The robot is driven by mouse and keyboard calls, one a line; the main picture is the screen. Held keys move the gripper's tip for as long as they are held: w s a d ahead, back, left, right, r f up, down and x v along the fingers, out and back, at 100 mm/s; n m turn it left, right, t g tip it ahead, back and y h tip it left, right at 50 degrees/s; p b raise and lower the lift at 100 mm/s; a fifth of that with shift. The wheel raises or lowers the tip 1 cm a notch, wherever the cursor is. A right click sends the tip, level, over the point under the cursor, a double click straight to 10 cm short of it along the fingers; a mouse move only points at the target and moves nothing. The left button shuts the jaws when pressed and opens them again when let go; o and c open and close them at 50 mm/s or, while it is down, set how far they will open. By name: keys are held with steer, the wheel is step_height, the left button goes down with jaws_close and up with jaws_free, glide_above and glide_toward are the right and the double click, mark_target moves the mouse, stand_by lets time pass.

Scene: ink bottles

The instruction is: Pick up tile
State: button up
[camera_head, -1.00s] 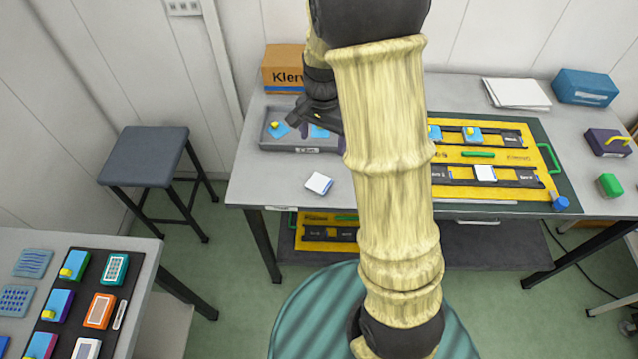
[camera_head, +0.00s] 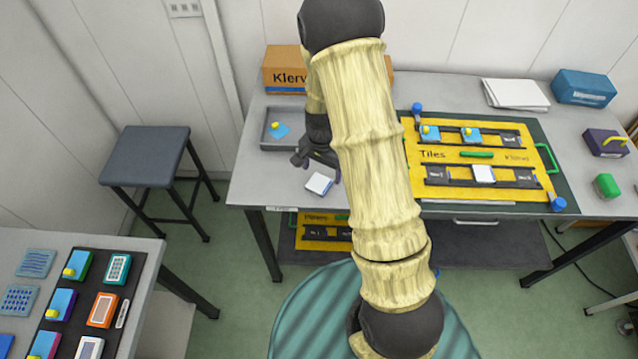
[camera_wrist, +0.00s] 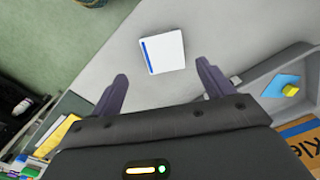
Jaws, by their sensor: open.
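A white tile with a blue edge (camera_head: 319,184) lies flat on the grey table near its front left edge. In the wrist view the tile (camera_wrist: 163,52) lies beyond the fingertips, roughly between their lines and apart from both. My gripper (camera_head: 302,158) is just behind the tile in the head view. In the wrist view my gripper (camera_wrist: 160,78) is open, with nothing between its fingers. Another white tile (camera_head: 483,174) sits in the lower slot row of the yellow Tiles board (camera_head: 455,200). Blue tiles with yellow knobs (camera_head: 430,133) sit in its upper row.
A grey tray (camera_head: 268,138) holding a blue tile with a yellow knob (camera_head: 280,130) stands behind my gripper. A cardboard box (camera_head: 284,70) is at the back. The table around the loose tile is clear. My arm hides part of the table.

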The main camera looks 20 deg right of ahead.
mark_target(320, 182)
steer(key=shift+w+a+f+p, duration=0.15)
steer(key=shift+f+p, duration=0.25)
steer(key=shift+f, duration=0.9)
steer(key=shift+w+a+f+p, duration=0.15)
steer(key=shift+f+p, duration=0.2)
steer(key=shift+f, duration=0.95)
steer(key=shift+d, duration=0.1)
steer(key=c, duration=1.1)
steer(key=shift+r, duration=0.1)
step_height(320, 182, up, 10)
steer(key=shift+f+b, duration=0.1)
steer(key=shift+b, duration=0.65)
